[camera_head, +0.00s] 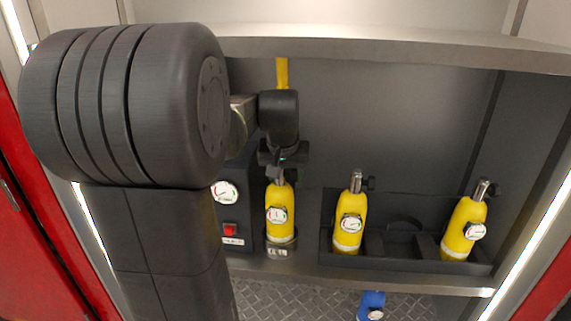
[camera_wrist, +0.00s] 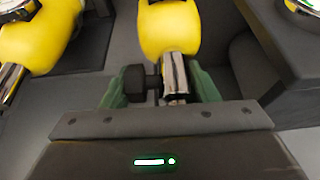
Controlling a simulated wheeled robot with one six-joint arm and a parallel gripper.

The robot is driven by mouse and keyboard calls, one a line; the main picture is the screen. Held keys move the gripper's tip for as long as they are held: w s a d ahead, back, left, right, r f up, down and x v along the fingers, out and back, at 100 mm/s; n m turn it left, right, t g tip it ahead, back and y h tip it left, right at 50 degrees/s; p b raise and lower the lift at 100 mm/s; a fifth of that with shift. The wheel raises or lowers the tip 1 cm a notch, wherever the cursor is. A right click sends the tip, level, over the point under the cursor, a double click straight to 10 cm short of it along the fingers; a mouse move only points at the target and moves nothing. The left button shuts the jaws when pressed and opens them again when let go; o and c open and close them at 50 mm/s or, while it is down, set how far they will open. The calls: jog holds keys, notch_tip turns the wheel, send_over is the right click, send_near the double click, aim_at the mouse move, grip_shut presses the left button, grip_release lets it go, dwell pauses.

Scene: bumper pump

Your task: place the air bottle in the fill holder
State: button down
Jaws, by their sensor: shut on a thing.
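The yellow air bottle (camera_head: 279,196) stands about upright in the head view, with a round gauge and a metal neck. It also shows in the wrist view (camera_wrist: 168,28). Its base is at the fill holder (camera_head: 280,253), a dark cup with a white label beside the gauge panel. The bottle's bottom end is hidden by the cup's front, so I cannot tell whether it is fully seated. My gripper (camera_head: 282,165) is above the bottle, shut on its neck and valve. The fingers (camera_wrist: 160,84) sit on both sides of the valve in the wrist view.
A dark panel with a gauge (camera_head: 224,194) and a red button (camera_head: 230,229) adjoins the holder on the left. A rack (camera_head: 400,265) at right holds two more yellow bottles (camera_head: 349,222) (camera_head: 464,228) with an empty slot between. A blue bottle (camera_head: 371,305) is below. A shelf (camera_head: 400,52) overhangs.

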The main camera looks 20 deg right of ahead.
dwell(0.3)
jog(key=c, duration=0.5)
grip_release()
jog(key=shift+f, duration=0.1)
jog(key=shift+s+r, duration=0.1)
jog(key=shift+r, duration=0.15)
jog(key=b+v, duration=0.1)
jog(key=v, duration=0.6)
jog(key=shift+a+r, duration=0.1)
